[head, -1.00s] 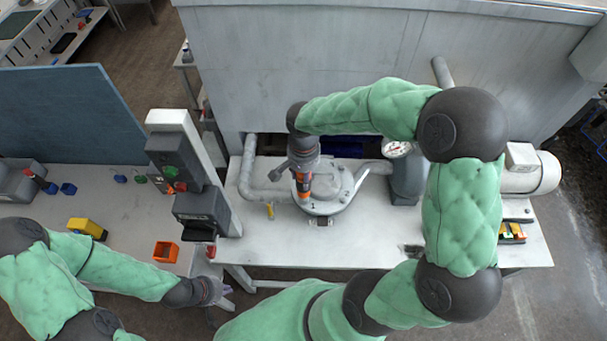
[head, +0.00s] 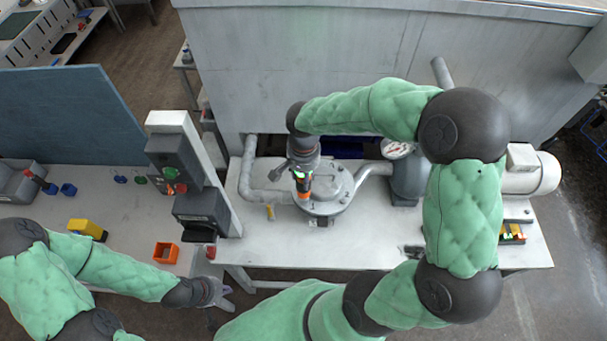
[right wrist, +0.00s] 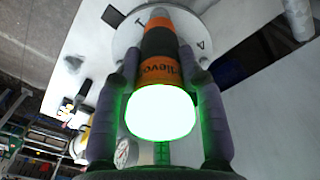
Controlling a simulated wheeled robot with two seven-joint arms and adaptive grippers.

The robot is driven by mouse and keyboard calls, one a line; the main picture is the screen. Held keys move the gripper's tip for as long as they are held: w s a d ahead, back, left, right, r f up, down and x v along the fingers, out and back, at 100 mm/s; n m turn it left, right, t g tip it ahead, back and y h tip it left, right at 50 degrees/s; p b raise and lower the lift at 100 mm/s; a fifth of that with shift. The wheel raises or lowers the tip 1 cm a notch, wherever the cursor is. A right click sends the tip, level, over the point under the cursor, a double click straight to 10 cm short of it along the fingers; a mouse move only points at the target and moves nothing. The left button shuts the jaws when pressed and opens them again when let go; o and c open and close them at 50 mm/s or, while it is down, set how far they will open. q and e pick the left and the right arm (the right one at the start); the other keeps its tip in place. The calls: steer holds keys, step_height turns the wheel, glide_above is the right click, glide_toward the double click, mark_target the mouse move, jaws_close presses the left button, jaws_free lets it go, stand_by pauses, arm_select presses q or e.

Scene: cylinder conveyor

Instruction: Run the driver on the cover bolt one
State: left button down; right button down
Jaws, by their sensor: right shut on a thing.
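The driver (head: 304,188), orange and black with a bright green glow at its near end, stands roughly upright in my right gripper (head: 302,176). In the right wrist view the driver (right wrist: 160,65) lies between the two fingers of the right gripper (right wrist: 160,90). Its tip is over the front-left rim of the round grey cover (head: 335,183), near a mark that looks like "1". The cover bolt under the tip is hidden, so contact cannot be told. The cover (right wrist: 200,22) also shows in the wrist view. My left gripper (head: 227,297) is open and empty, low near the table's front.
Pipes (head: 259,190), a gauge (head: 398,149) and a motor (head: 535,172) surround the cover. A control post (head: 200,208) stands to the left. An orange bin (head: 165,252) and a yellow object (head: 87,229) are on the left table. The bench front is mostly clear.

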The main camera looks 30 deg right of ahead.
steer(key=shift+r+p, duration=0.8)
steer(key=shift+r, duration=0.8)
